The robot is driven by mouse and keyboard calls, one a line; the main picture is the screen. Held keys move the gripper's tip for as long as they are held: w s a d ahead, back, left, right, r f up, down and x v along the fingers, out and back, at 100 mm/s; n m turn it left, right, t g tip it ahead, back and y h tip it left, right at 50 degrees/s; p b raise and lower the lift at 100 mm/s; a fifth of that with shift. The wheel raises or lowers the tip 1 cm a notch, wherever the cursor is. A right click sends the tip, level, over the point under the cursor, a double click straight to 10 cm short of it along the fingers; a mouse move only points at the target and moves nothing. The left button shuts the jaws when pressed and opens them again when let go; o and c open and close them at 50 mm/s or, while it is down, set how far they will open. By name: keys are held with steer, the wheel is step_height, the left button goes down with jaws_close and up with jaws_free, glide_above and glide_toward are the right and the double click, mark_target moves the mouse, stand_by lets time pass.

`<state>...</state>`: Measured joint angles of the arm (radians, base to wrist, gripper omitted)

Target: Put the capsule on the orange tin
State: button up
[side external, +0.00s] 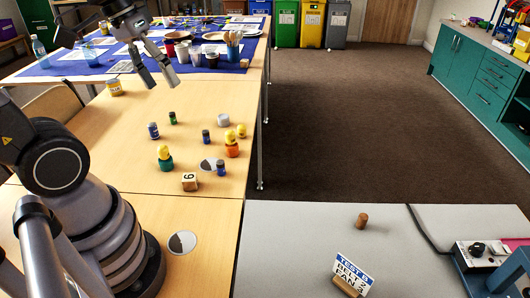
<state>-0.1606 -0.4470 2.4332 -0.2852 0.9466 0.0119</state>
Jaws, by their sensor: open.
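My gripper (160,82) is open and empty, above the far part of the wooden table (120,176). The orange tin (232,152) stands at the table's right side, with a rounded yellow piece (231,137) on top of it. Another rounded yellow piece (241,131) shows just behind and to the right. A third yellow piece (163,151) is on a green tin (165,164) further left. These yellow pieces look capsule-like, but I cannot tell which one is the capsule. My gripper is behind and left of them, touching none.
Small blue jars (153,131), a green jar (172,118), a white pot (223,120) and a numbered block (190,181) stand around the tins. Cups and bowls crowd a blue cloth (115,71) behind. The table's left middle is clear.

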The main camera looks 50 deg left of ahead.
steer(key=s+m+t, duration=0.1)
steer(key=s+a+r+m+y, duration=0.1)
steer(key=s+r+m+t+y, duration=0.1)
steer(key=shift+s+a+r+t, duration=0.2)
steer(key=shift+s+r+t, duration=0.1)
steer(key=shift+s, duration=0.1)
